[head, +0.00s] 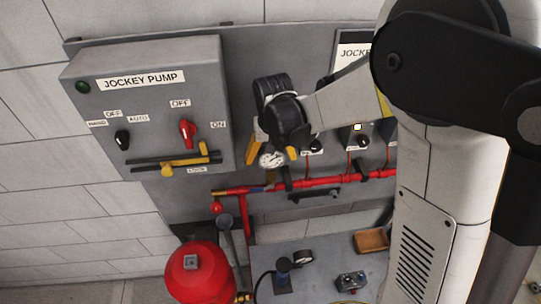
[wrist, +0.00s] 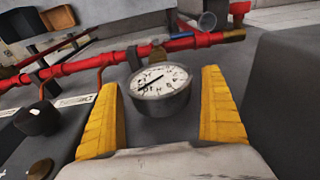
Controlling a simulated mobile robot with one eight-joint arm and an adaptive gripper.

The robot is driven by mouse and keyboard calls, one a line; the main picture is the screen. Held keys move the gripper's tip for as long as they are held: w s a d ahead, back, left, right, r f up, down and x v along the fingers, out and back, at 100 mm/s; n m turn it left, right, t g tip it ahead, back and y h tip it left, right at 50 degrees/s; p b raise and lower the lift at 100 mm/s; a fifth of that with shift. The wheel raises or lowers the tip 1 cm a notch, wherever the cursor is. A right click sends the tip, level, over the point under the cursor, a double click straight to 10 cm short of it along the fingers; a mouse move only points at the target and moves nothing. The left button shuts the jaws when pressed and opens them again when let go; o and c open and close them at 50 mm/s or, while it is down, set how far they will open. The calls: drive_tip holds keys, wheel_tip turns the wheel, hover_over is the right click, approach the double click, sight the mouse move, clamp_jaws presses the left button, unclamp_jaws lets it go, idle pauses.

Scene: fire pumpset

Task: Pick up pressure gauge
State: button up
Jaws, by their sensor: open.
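The pressure gauge (head: 270,158) has a round white face with black markings and a dark rim. In the wrist view the gauge (wrist: 160,85) stands between the two yellow fingers of my gripper (wrist: 162,105), with a visible gap on each side. My gripper (head: 272,152) is open around it in the head view, just above the red pipe (head: 310,183).
The grey jockey pump box (head: 150,105) with switches stands left of my gripper. A red tank (head: 198,275) is below. A grey bench (head: 320,255) holds a small dark-framed dial (head: 303,257), a wooden tray (head: 371,240) and other small items.

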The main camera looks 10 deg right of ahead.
drive_tip(key=shift+w+f, duration=0.1)
drive_tip(key=shift+f, duration=0.4)
drive_tip(key=shift+c, duration=0.6)
drive_tip(key=c, duration=1.3)
drive_tip(key=shift+c, duration=0.2)
drive_tip(key=shift+r, duration=0.15)
